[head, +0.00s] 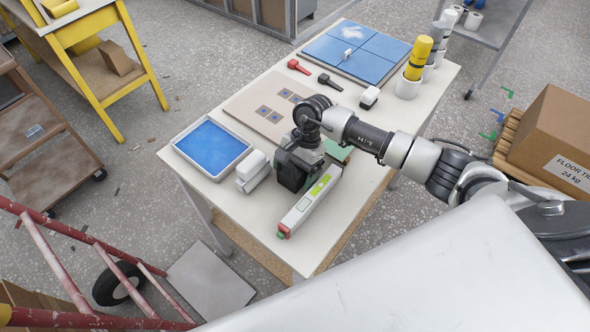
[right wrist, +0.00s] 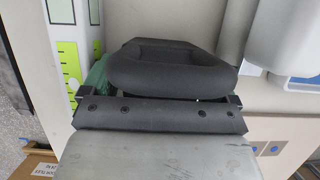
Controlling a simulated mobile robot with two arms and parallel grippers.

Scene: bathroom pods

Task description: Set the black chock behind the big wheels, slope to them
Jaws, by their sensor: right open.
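I cannot make out a black chock in either view. A black wheel (head: 117,284) on a red tubular frame (head: 60,262) stands at the lower left of the head view, partly cut off; only one wheel shows clearly. My right gripper (head: 295,172) is low over the work table, between the white blocks and the spirit level. It is open, and its fingertips are hard to see in the head view. In the right wrist view its dark body (right wrist: 160,112) fills the middle, and I see nothing held. My left gripper is not in view.
The table (head: 235,215) bears a blue tray (head: 212,148), white blocks (head: 252,168), a spirit level (head: 310,202) and blue tiles (head: 375,55). A grey slab (head: 210,282) lies on the floor by the wheel. A brown wedge (head: 117,58) sits on the yellow stand.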

